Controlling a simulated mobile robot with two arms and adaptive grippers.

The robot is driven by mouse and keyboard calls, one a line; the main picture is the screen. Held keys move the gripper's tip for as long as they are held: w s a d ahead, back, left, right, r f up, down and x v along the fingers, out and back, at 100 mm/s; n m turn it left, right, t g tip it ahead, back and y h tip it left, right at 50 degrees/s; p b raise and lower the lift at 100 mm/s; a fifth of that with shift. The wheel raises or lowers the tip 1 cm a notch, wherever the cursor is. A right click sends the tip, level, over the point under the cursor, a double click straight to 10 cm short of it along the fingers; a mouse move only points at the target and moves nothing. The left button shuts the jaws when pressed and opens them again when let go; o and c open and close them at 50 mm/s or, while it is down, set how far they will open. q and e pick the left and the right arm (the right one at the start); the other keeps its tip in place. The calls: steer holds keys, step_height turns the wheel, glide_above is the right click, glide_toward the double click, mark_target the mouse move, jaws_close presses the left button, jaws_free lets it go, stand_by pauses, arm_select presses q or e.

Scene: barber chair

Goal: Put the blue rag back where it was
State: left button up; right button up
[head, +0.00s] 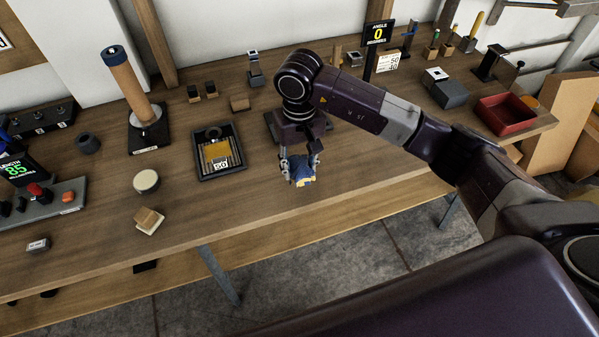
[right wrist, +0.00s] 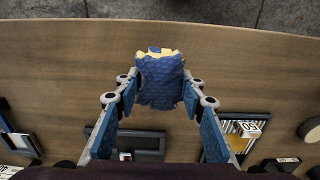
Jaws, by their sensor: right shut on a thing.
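My right gripper (head: 300,162) is over the front part of the wooden workbench (head: 265,205) in the head view. It is shut on the blue rag (head: 302,178), a bunched blue cloth with some yellow showing on it. In the right wrist view, the rag (right wrist: 160,82) is between the two blue-padded fingers of the gripper (right wrist: 158,96). I cannot tell whether the rag touches the bench top. My left gripper is out of view.
A black tray (head: 234,170) with a yellow item is left of the gripper. A dark tray (right wrist: 140,143) lies close to it. A round pale-topped tin (head: 146,181) and small wooden blocks (head: 149,218) are farther left. A red bin (head: 506,114) is at right.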

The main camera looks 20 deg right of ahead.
mark_target(299, 174)
step_height(299, 174, down, 3)
steer(key=shift+f+p, duration=0.2)
steer(key=shift+p, duration=0.2)
steer(key=shift+f, duration=0.35)
steer(key=shift+f, duration=0.15)
steer(key=o, duration=1)
steer(key=shift+o, duration=0.2)
